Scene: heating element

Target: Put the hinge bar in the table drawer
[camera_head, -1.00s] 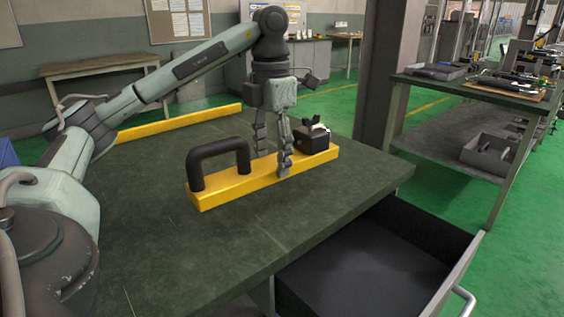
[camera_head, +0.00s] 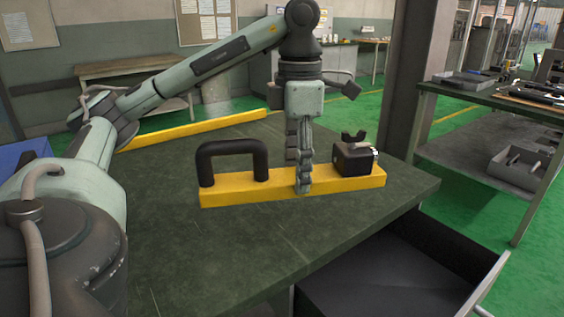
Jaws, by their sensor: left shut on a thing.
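The hinge bar (camera_head: 232,188) is a yellow bar with a black arched handle at its left end and a black block (camera_head: 354,158) at its right end. It lies level over the green tabletop (camera_head: 220,245), near the front edge. I cannot tell whether it touches the top. My left gripper (camera_head: 298,173) points down and is shut on the bar between handle and block, one finger on the near side, the other mostly hidden behind. The table drawer (camera_head: 385,275) is pulled open at the lower right; its dark inside looks empty. My right gripper is not in view.
The tabletop in front of the hinge bar is clear. A side workbench (camera_head: 500,105) with tools and a grey bin stands at the right. A dark pillar (camera_head: 405,80) rises behind the table.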

